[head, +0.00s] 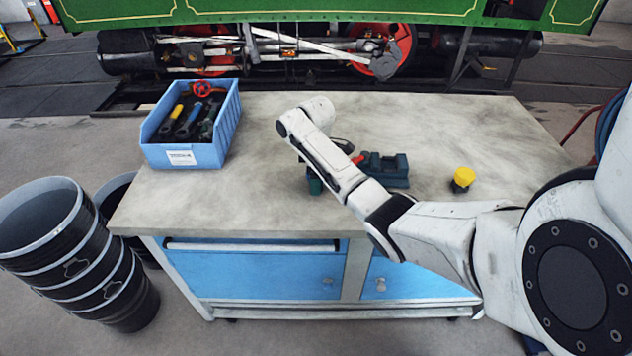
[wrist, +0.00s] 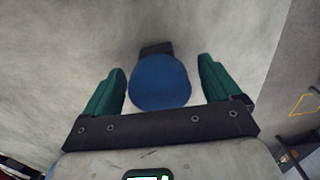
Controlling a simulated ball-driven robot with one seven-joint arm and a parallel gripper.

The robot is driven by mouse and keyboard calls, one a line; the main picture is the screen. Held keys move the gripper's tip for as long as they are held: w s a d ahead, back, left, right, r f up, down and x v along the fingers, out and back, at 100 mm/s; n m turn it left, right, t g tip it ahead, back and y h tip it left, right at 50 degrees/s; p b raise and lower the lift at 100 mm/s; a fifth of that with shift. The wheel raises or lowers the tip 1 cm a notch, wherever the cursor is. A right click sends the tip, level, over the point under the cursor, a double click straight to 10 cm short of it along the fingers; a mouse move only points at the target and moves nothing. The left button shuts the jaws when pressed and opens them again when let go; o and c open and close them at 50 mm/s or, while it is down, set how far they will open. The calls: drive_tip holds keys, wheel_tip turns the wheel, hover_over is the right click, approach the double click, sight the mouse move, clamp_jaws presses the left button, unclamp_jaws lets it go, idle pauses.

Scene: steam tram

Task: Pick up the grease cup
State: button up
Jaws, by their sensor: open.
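A small cup with a round blue cap and a dark base, which looks like the grease cup (wrist: 160,84), stands on the worktop in the wrist view. My gripper (wrist: 161,70) is open, with one green finger on each side of the blue cap and a visible gap on both sides. Nothing is gripped. In the head view, my gripper (head: 314,182) is mostly behind my arm, low over the middle of the bench, and the blue cup is hidden there. A similar small thing with a yellow cap (head: 463,177) stands to the right.
The bench (head: 270,115) also holds a dark green tool-like object (head: 385,168) close to the right of my arm. A blue crate (head: 190,153) of hand tools sits at the left. Stacked black buckets (head: 75,255) stand on the floor. Bench space between crate and arm is clear.

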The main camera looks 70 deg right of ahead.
drive_tip(key=shift+f, duration=0.2)
drive_tip(key=c, duration=1.3)
drive_tip(key=shift+r, duration=0.1)
drive_tip(key=shift+c, duration=0.7)
drive_tip(key=shift+r, duration=0.15)
